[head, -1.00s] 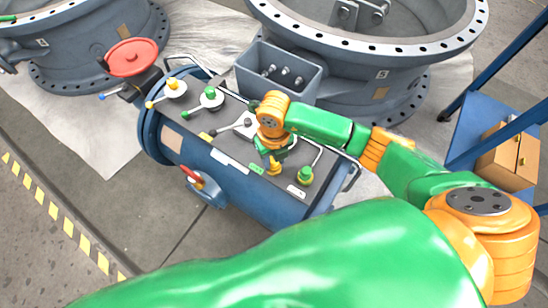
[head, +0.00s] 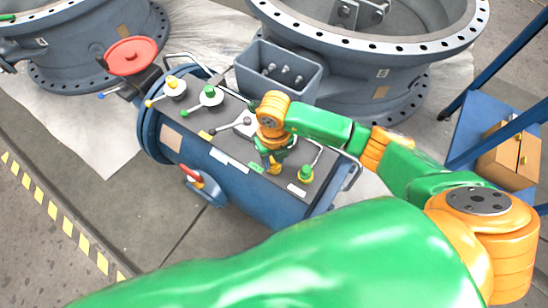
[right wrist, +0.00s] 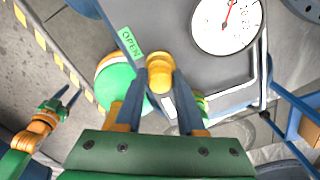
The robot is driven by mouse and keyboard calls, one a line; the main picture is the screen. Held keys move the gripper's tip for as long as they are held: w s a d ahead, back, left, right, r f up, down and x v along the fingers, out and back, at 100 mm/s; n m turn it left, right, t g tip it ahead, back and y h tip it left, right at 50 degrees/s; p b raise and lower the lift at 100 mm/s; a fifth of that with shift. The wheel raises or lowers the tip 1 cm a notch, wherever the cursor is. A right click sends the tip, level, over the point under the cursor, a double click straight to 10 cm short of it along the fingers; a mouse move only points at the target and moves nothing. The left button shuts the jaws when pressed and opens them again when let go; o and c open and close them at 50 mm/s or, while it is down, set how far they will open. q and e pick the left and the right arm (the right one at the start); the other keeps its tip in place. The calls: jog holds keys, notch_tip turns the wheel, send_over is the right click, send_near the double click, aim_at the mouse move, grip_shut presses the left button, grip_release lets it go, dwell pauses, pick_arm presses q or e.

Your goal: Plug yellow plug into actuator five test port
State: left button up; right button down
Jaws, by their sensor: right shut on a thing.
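My right gripper (head: 273,160) is over the panel on top of the blue cylindrical actuator (head: 232,180). In the right wrist view the yellow plug (right wrist: 160,73) sits between the tips of its dark fingers (right wrist: 156,100), held in the grip. Its lower end and any port under it are hidden. Another green-capped port (head: 305,174) is right of the gripper. My left gripper (right wrist: 66,97) shows in the right wrist view, fingers apart and empty.
A grey bin (head: 277,72) stands behind the panel. A red handwheel (head: 132,56) is at the left and a red-handled valve (head: 194,176) on the front. The right wrist view shows a gauge (right wrist: 228,22) and a green OPEN label (right wrist: 130,42). Large flanged valve bodies stand behind.

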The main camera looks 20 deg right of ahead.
jog(key=shift+c, duration=2.2)
grip_release()
jog(key=shift+o, duration=0.3)
jog(key=o, duration=0.4)
notch_tip(320, 180, up, 8)
jog(key=p, duration=0.7)
jog(key=shift+f, duration=0.3)
